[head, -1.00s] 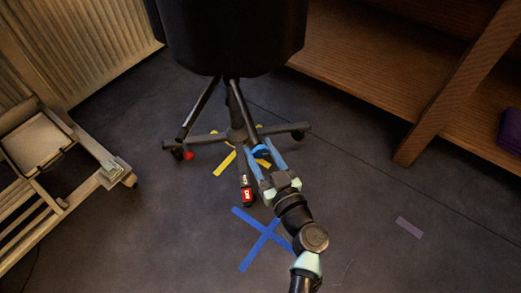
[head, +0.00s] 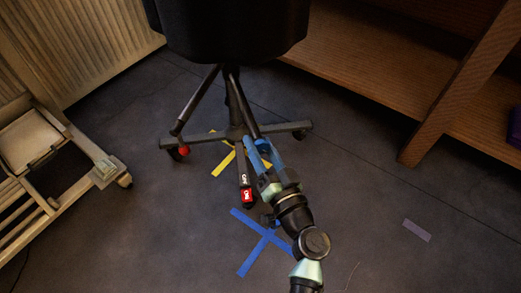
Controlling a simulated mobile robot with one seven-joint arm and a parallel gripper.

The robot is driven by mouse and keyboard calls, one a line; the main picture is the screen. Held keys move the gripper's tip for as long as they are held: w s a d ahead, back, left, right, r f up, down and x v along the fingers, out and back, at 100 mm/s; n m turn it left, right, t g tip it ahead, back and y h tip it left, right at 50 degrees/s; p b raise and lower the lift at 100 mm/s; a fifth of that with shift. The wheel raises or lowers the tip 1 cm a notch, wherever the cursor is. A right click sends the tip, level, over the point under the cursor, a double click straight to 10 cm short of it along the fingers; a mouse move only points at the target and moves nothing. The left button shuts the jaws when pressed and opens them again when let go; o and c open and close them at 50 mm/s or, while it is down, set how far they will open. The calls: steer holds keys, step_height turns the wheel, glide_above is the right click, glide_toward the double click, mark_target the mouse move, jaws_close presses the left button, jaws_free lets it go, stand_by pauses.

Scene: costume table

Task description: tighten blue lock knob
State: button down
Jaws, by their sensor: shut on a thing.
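A black stand (head: 236,132) with long legs stands on the dark floor beneath a large black body. The blue lock knob (head: 263,145) is low on it, just right of the central post, and is partly hidden by my fingers. My gripper (head: 261,147) comes from the lower right, its two blue fingers closed on the knob from either side. The knob's turn angle is too small to tell.
Yellow tape (head: 222,163) and a blue tape cross (head: 262,238) mark the floor. A pale wooden frame (head: 30,150) stands left, wooden shelving (head: 425,130) right.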

steer(key=m, duration=0.3)
steer(key=m+b, duration=0.1)
steer(key=m, duration=0.2)
steer(key=shift+t+h, duration=0.3)
steer(key=shift+h, duration=0.1)
steer(key=m, duration=0.3)
steer(key=m+h, duration=0.1)
steer(key=m, duration=0.3)
steer(key=shift+r+t, duration=0.1)
steer(key=shift+t, duration=0.2)
steer(key=m+h+p, duration=0.1)
steer(key=m, duration=0.6)
steer(key=shift+r+p, duration=0.15)
steer(key=shift+p, duration=0.25)
steer(key=m+h+p, duration=0.1)
steer(key=m+p, duration=0.1)
steer(key=m, duration=0.4)
steer(key=shift+p, duration=0.35)
steer(key=shift+c, duration=1.7)
jaws_free()
steer(key=r+p+v, duration=0.1)
steer(key=p+v, duration=0.2)
steer(key=v, duration=1)
steer(key=shift+f+p, duration=0.3)
steer(key=shift+f, duration=0.05)
